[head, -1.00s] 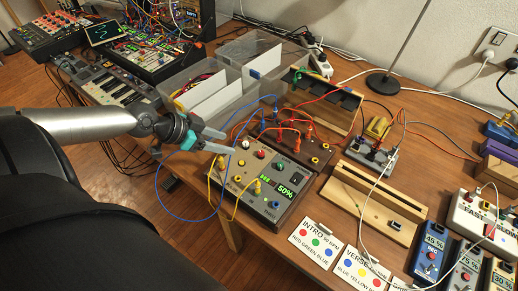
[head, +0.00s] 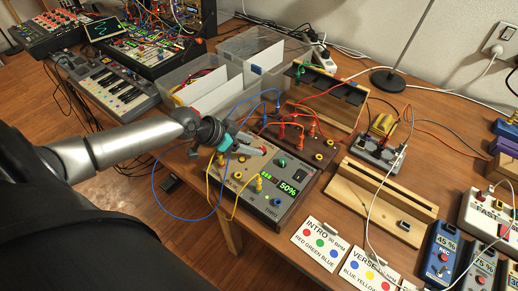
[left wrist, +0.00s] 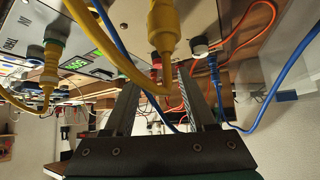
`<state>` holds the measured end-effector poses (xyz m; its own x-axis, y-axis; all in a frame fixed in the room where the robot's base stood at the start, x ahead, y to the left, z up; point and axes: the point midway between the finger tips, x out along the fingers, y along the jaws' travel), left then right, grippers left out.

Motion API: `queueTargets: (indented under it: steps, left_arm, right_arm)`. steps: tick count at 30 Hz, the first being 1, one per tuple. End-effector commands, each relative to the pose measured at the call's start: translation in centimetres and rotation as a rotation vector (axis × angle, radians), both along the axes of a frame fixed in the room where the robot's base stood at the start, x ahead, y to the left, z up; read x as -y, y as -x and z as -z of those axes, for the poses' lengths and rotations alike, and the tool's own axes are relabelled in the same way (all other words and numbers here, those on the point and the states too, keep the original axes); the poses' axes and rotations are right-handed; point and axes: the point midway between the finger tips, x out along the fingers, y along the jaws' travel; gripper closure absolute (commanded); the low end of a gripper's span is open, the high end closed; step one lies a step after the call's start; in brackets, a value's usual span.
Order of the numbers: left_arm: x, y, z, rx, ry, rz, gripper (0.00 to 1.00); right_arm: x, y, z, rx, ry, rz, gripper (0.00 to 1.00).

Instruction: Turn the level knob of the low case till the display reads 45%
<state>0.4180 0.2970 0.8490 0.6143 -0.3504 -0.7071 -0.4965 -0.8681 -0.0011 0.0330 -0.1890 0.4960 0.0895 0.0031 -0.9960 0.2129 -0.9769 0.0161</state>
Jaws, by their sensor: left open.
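The low case (head: 258,207) is a grey-topped box near the table's front edge, with yellow plugs and a green display (head: 288,188) reading 50%. A green knob (head: 282,162) shows near its back right. My left gripper (head: 262,151) is open above the back of the panel, hiding part of it. In the left wrist view, the fingers (left wrist: 158,80) are apart, with a red knob (left wrist: 155,74) beyond the gap and a pale-topped knob (left wrist: 200,47) by the right finger. A yellow cable (left wrist: 128,68) crosses in front. I cannot read which knob is the level knob.
A blue cable (head: 155,190) loops off the table's front edge. A brown case (head: 310,150) with red cables stands close behind. Cards (head: 320,243) and a wooden rack (head: 380,200) lie to the right. A blue pedal (head: 440,250) reads 45%.

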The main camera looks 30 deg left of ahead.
Motion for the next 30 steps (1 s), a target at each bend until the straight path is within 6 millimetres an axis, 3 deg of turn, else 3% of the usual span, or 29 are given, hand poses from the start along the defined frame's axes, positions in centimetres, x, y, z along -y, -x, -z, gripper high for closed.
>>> queueTargets:
  steps: [8, 20, 30]
  left_arm:
    - [1.2, -2.0, 2.4, 0.001, 0.001, -0.001, 0.44]
    - [1.4, -2.4, 2.8, -0.001, 0.0, 0.001, 0.44]
    - [1.4, -2.4, 2.8, 0.0, 0.001, 0.001, 0.8]
  right_arm:
    - [0.0, 0.0, 1.0, 0.0, 0.0, 0.0, 1.0]
    - [0.0, -0.1, 1.1, 0.001, 0.0, 0.0, 1.0]
    - [0.0, -0.1, 1.1, 0.002, 0.0, 0.0, 1.0]
